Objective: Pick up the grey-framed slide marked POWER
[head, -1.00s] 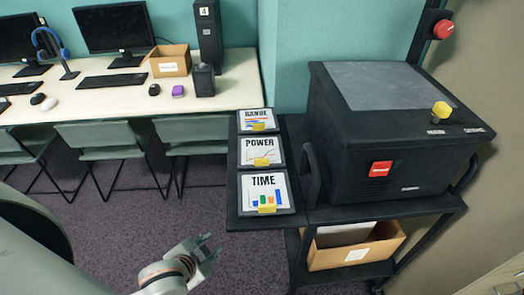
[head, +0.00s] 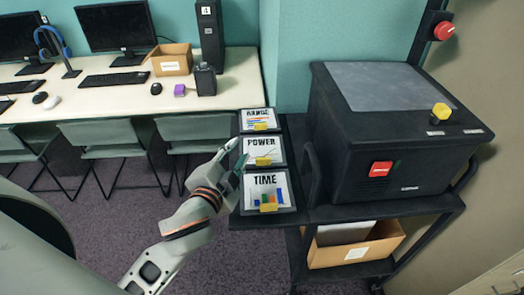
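The grey-framed slide marked POWER (head: 261,147) lies in the middle of a row of three on the dark side shelf of the cart. It has a white face with a line chart and a yellow tab (head: 263,161) at its near edge. My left gripper (head: 239,154) is at the left edge of this slide, with its two fingers apart and nothing between them. One finger overlaps the slide's left edge in the picture; I cannot tell whether it touches. My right gripper is not in view.
The RANGE slide (head: 258,119) lies behind and the TIME slide (head: 264,189) in front, close to POWER. A black machine (head: 400,150) with a handle stands right of them on the cart. A white desk (head: 110,98) and chairs are at the left.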

